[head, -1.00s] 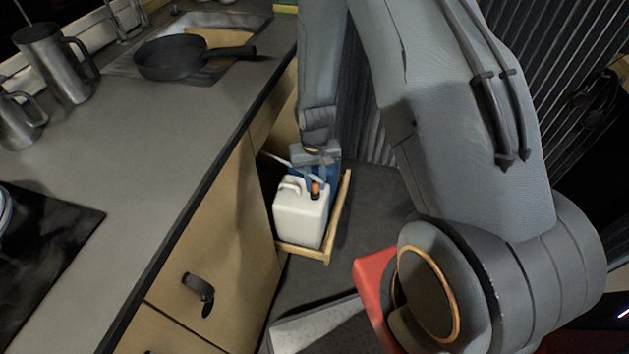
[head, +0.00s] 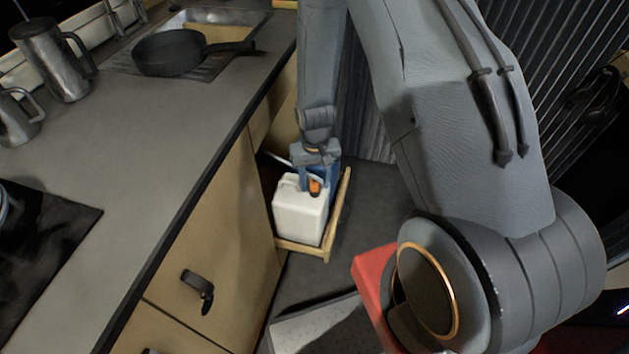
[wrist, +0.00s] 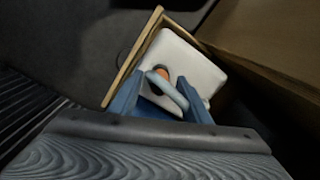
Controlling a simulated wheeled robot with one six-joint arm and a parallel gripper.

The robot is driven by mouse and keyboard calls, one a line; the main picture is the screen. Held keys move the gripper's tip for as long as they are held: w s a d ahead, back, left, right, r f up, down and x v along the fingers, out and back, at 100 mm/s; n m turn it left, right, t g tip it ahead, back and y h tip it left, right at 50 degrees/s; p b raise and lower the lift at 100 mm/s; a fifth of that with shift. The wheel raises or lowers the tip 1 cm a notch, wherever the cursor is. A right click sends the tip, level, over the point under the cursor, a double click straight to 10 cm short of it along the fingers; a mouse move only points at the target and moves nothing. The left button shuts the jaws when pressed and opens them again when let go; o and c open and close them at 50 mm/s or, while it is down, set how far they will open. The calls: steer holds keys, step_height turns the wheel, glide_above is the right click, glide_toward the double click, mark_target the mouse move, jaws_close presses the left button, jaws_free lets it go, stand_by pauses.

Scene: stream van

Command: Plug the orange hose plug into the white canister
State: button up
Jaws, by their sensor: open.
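The white canister (head: 298,218) stands upright in a pulled-out wooden drawer low beside the counter. It also shows in the wrist view (wrist: 196,67). The orange hose plug (head: 315,188) is at the canister's top; whether it sits in the opening or just above it, I cannot tell. In the wrist view the orange plug (wrist: 161,73) shows partly behind the pale hose (wrist: 176,92), which loops over the canister. My gripper (head: 316,178) points down at the canister's top. In the wrist view my gripper (wrist: 156,84) is open, its blue fingers apart on either side of the plug and hose.
The drawer's wooden rim (head: 337,220) closely surrounds the canister. The counter (head: 150,135) and its cabinet front (head: 215,225) border it on the left. A pan (head: 170,53) stands by the sink. Dark floor (head: 375,200) lies clear to the drawer's right.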

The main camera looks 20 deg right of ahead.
steer(key=shift+r, duration=3.9)
steer(key=s+r+p, duration=0.1)
steer(key=s+r, duration=0.6)
steer(key=r, duration=0.3)
steer(key=s+r+n, duration=0.1)
steer(key=s+r, duration=0.7)
steer(key=r, duration=0.3)
steer(key=shift+s+a+r+p, duration=0.15)
steer(key=shift+s+r+p, duration=0.15)
steer(key=shift+p, duration=0.05)
steer(key=shift+s+r+n, duration=0.1)
steer(key=shift+s+n, duration=0.15)
steer(key=shift+n, duration=0.05)
